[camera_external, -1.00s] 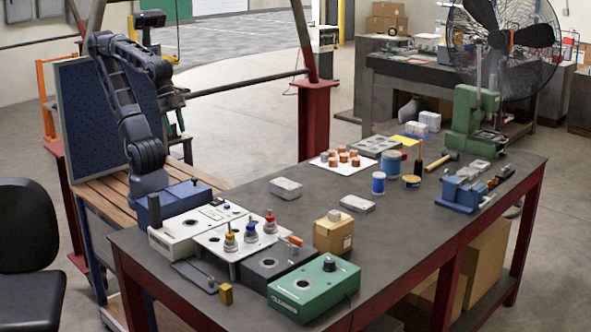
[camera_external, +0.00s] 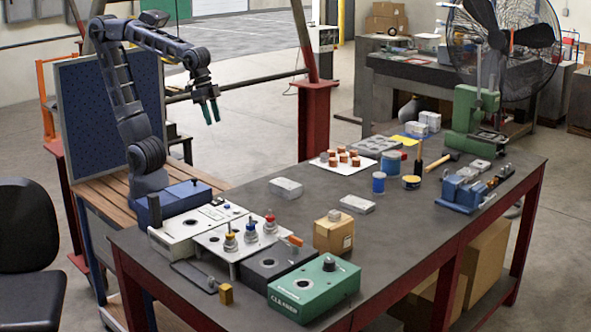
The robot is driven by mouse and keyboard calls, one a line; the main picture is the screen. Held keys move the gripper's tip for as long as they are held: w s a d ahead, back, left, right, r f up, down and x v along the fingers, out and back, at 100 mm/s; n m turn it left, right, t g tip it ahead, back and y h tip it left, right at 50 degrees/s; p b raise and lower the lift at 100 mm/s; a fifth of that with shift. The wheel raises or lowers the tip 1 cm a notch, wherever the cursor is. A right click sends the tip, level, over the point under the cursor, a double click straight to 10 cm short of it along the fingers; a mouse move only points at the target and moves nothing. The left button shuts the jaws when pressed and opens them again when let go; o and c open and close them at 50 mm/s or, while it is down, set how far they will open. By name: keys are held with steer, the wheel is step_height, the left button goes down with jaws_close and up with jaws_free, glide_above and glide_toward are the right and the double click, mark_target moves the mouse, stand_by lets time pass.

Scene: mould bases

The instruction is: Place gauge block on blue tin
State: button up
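My gripper (camera_external: 210,112) is raised in the air above and behind the bench's left end. A blue tin (camera_external: 392,164) with a grey top stands upright towards the back of the bench. A smaller blue can (camera_external: 378,184) with a pale top stands in front of it. I cannot tell surely which piece is the gauge block. Candidates are a grey metal block (camera_external: 286,188) at the bench's middle left, another flat grey block (camera_external: 357,204), and a small brass-coloured block (camera_external: 226,294) at the front left edge.
A cardboard box (camera_external: 333,234), a green fixture (camera_external: 314,290) and white fixtures with knobs (camera_external: 240,238) crowd the left front. A white sheet with several copper-coloured pieces (camera_external: 342,162) lies behind. The right front is clear.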

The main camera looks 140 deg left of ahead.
steer(key=w+a+f+n+g, duration=0.15)
steer(key=w+a+n, duration=0.3)
steer(key=a, duration=1.05)
steer(key=w+a+f+n+g, duration=0.1)
steer(key=w+a+f+n, duration=0.35)
steer(key=a, duration=1.15)
steer(key=n+g, duration=0.1)
steer(key=n, duration=0.4)
glide_above(325, 154)
step_height(325, 154, down, 15)
steer(key=shift+a+f+h, duration=0.3)
steer(key=shift+a+f, duration=0.1)
steer(key=shift+a, duration=0.05)
steer(key=f, duration=1)
steer(key=shift+s+d+f, duration=0.15)
steer(key=shift+d+f, duration=0.05)
steer(key=shift+d, duration=0.05)
jaws_close()
